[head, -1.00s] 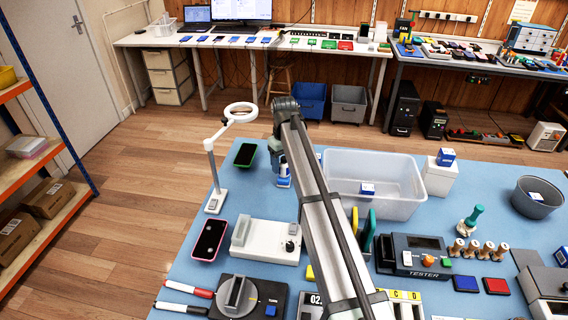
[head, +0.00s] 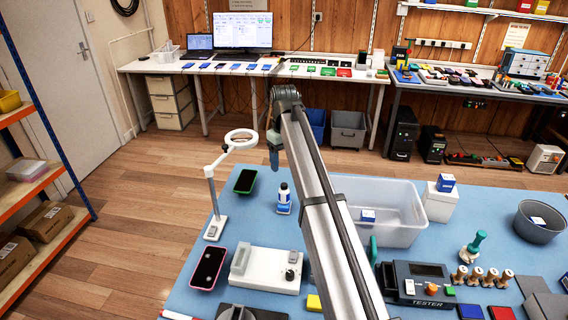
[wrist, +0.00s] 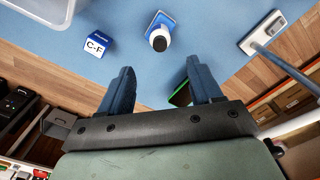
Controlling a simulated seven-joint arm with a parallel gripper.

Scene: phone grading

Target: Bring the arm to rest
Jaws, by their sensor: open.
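My gripper (wrist: 157,85) is open and empty in the wrist view, its two blue fingers spread apart above the blue bench mat. A green-edged phone (wrist: 181,96) is partly hidden behind one finger. It lies flat as a dark phone in the head view (head: 245,181).
A ring lamp (head: 214,180) stands at the bench's left edge. A clear bin (head: 400,232), a pink-edged phone (head: 208,267), a tester (head: 420,285) and a grey bowl (head: 540,222) are on the bench. A blue-white C-F box (wrist: 97,46) is near the bottle.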

